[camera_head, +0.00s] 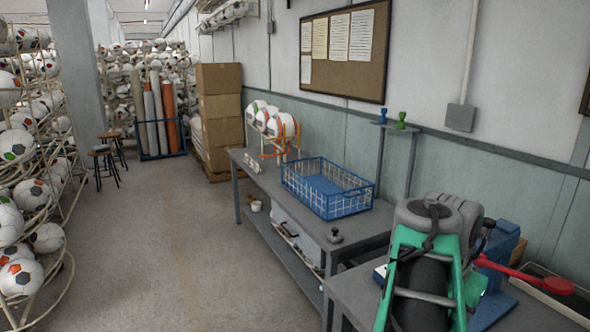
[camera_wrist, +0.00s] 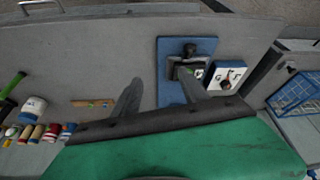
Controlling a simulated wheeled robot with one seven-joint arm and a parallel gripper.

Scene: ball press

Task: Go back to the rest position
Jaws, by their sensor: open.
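My gripper (camera_wrist: 159,76) shows in the wrist view with its two grey fingers apart and nothing between them. It is over a grey workbench (camera_wrist: 85,60), with a blue base (camera_wrist: 171,92) carrying a dark fixture beyond the fingers. In the head view my green and grey arm fills the lower right, in front of a blue press (camera_head: 502,238) with a red-knobbed lever (camera_head: 530,279). The fingertips cannot be made out there.
A blue wire basket (camera_head: 328,188) and a stand of balls (camera_head: 272,120) are on the neighbouring bench. Ball racks (camera_head: 30,190) line the left, and cardboard boxes (camera_head: 220,110) stand at the back. The floor aisle (camera_head: 165,240) is clear. Small pots and spools (camera_wrist: 35,120) are at left in the wrist view.

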